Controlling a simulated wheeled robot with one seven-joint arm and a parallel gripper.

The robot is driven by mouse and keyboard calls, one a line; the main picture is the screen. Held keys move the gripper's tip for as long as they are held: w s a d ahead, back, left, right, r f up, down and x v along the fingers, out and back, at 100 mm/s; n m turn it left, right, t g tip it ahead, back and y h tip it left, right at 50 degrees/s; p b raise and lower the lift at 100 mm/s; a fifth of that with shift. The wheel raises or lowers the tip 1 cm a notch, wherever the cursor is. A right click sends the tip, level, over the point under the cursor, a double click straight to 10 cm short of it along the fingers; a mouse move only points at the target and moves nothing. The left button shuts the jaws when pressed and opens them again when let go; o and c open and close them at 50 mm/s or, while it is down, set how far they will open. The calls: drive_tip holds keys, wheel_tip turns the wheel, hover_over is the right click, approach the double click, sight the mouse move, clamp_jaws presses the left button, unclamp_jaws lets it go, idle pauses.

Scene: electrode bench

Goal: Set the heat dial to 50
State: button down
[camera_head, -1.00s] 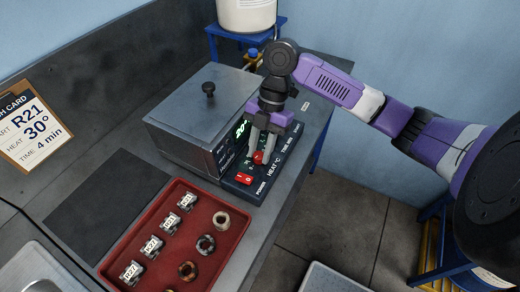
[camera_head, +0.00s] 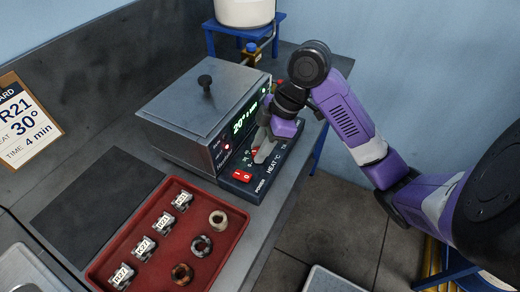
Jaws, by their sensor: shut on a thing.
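The heater box (camera_head: 205,112) is a grey metal unit with a lid knob. Its lit green display (camera_head: 243,120) appears to read 20°. The sloping control panel (camera_head: 262,183) in front carries the label HEAT °C and a red power switch (camera_head: 242,175). My gripper (camera_head: 262,152) is down at the panel, shut on the heat dial. The fingers hide nearly all of the dial, so its pointer and most scale marks cannot be read.
A red tray (camera_head: 222,240) with labelled metal blocks and several rings lies in front of the box. A dark mat (camera_head: 97,205) is to the left. A clipboard card (camera_head: 25,120) reads R21, 30°, 4 min. A white container (camera_head: 245,12) stands on a blue stand behind.

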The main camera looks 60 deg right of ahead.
drive_tip(key=m+h, duration=0.1)
drive_tip(key=m, duration=0.2)
drive_tip(key=shift+a+m+t, duration=0.1)
drive_tip(key=shift+m+t, duration=0.2)
drive_tip(key=shift+t, duration=0.1)
drive_tip(key=m+h, duration=0.1)
drive_tip(key=m, duration=0.2)
drive_tip(key=shift+a+r+m+h, duration=0.1)
drive_tip(key=shift+m+h, duration=0.2)
drive_tip(key=shift+m, duration=0.1)
drive_tip(key=m+h+p, duration=0.1)
drive_tip(key=m, duration=0.3)
drive_tip(key=shift+a+h, duration=0.1)
drive_tip(key=shift+h, duration=0.2)
drive_tip(key=shift+m+h+p, duration=0.3)
drive_tip(key=shift+m+p, duration=0.35)
drive_tip(key=shift+m, duration=0.25)
drive_tip(key=c, duration=1.1)
unclamp_jaws()
